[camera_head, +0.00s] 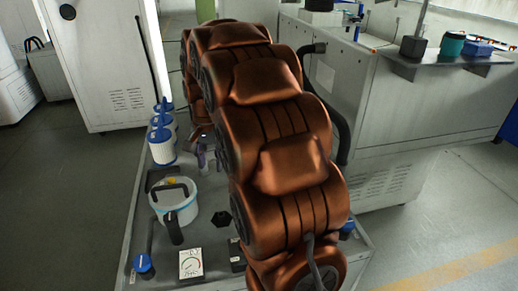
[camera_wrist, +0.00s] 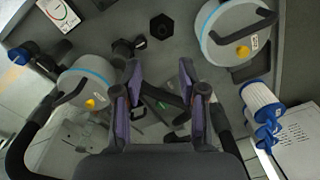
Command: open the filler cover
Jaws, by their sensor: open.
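My gripper (camera_wrist: 158,70) is open in the wrist view, its two purple-padded fingers apart with nothing held. Below and between them is a dark fitting (camera_wrist: 160,97) with a small green mark; they look apart from it, but the gap is hard to judge. Two white canisters with blue bands, black handles and yellow knobs flank the gripper: a left canister (camera_wrist: 84,82) and a right canister (camera_wrist: 228,22). One white canister (camera_head: 182,207) shows in the head view. I cannot tell which part is the filler cover. In the head view my arm hides most of the gripper.
A gauge (camera_head: 191,263) and a black hexagonal piece (camera_head: 221,219) lie nearer. A machine with a shelf (camera_head: 440,63) stands right; a white cabinet (camera_head: 100,60) stands behind.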

